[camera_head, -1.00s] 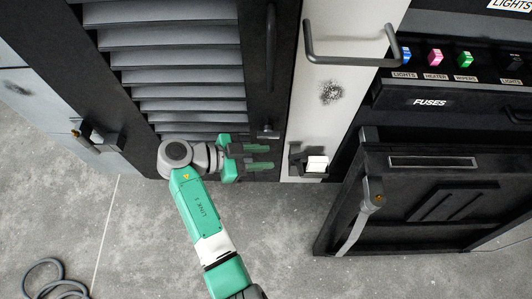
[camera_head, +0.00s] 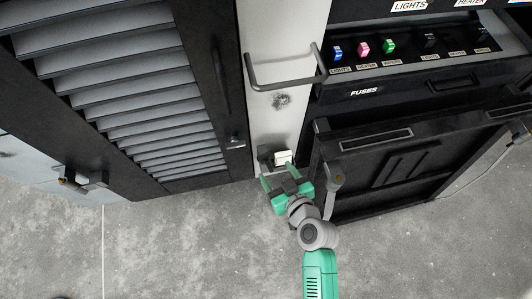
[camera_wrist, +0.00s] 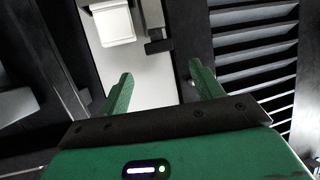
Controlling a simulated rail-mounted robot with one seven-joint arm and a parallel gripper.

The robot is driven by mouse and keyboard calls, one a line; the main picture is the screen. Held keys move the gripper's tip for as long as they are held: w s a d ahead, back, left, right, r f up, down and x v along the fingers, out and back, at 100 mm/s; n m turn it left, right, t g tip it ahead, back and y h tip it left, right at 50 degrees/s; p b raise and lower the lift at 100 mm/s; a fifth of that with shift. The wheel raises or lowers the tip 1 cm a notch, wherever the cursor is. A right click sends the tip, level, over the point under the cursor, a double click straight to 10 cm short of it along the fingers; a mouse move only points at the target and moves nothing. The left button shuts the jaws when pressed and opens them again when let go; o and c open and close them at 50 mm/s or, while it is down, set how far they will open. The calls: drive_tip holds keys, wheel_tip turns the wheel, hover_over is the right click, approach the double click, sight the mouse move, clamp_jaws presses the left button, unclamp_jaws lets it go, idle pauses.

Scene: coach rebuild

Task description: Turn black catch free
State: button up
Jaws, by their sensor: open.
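A black catch (camera_head: 265,156) sits low on the pale upright panel, beside a white block (camera_head: 282,157). In the wrist view the black catch (camera_wrist: 154,30) stands right of the white block (camera_wrist: 113,22), at the top. My gripper (camera_head: 278,176) is open, just below the catch and block in the head view. In the wrist view my gripper (camera_wrist: 160,72) has its two green fingers apart, with nothing between them but the pale panel behind. I see no contact with the catch. A smaller dark latch (camera_head: 235,142) sits on the louvred door's edge.
The louvred door (camera_head: 150,100) is left of the panel. A bar handle (camera_head: 285,85) juts out above the catch. The black fuse cabinet door (camera_head: 400,175), with a grey lever (camera_head: 333,180), stands close right of my gripper. The floor (camera_head: 200,240) is clear.

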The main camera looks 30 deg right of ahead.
sight(265, 156)
drive_tip(key=b+x, duration=0.2)
drive_tip(key=x, duration=0.5)
drive_tip(key=shift+w+f, duration=0.15)
drive_tip(key=shift+w, duration=0.25)
